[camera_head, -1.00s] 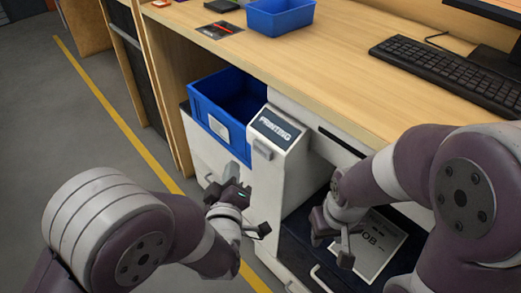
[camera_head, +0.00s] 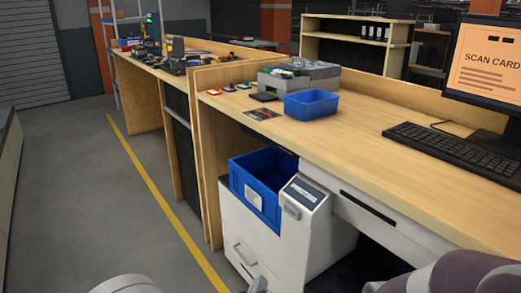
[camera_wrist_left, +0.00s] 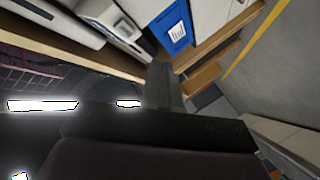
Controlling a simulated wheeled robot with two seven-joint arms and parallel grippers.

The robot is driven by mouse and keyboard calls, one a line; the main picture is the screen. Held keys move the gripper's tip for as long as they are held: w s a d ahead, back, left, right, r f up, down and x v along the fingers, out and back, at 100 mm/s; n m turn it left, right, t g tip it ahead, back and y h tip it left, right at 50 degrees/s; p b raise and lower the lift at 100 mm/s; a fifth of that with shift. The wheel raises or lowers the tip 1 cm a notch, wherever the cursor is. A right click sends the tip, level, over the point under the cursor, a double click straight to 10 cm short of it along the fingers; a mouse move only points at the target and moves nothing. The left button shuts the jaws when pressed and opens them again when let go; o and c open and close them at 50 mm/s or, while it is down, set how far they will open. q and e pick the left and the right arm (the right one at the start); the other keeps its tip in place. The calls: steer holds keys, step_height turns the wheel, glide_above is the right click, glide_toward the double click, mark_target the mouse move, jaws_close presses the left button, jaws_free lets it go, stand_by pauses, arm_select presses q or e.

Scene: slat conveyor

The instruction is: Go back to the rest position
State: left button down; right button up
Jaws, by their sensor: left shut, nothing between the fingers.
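The tip of my left gripper (camera_head: 258,285) just shows at the bottom edge of the head view, in front of the white printing cabinet (camera_head: 250,243). In the left wrist view, my left gripper (camera_wrist_left: 165,88) shows as a dark grey finger, shut, with nothing held. A rounded part of my left arm shows at the bottom edge of the head view. Part of my right arm shows at the bottom right, but its gripper is out of view.
A blue bin (camera_head: 262,181) sits in the cabinet's top. The wooden desk (camera_head: 365,110) holds a small blue tray (camera_head: 311,104), a keyboard (camera_head: 448,146) and a monitor (camera_head: 484,62). Open grey floor (camera_head: 85,200) with a yellow line lies at left.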

arm_select(q)
step_height(320, 180, down, 5)
steer(key=d+m+g, duration=0.2)
steer(key=m+g, duration=0.1)
steer(key=s+a+r+m+g+p, duration=0.5)
steer(key=s+g+p, duration=0.2)
steer(key=s+p, duration=0.15)
steer(key=s+a+r+g+y+p, duration=0.1)
steer(key=a+r+p, duration=0.4)
steer(key=r, duration=0.3)
steer(key=s+a+r+n+g+y+p, duration=0.1)
steer(key=a+r+p, duration=0.3)
steer(key=r+p, duration=0.4)
steer(key=s+a+r+g+y+p, duration=0.1)
steer(key=a+r+g+p, duration=0.1)
steer(key=a+r+p, duration=0.3)
step_height(320, 180, up, 3)
steer(key=shift+a+p, duration=0.35)
steer(key=shift+p, duration=0.7)
arm_select(e)
step_height(320, 180, up, 28)
steer(key=w, duration=0.1)
steer(key=shift+d+r, duration=0.1)
stand_by(0.7)
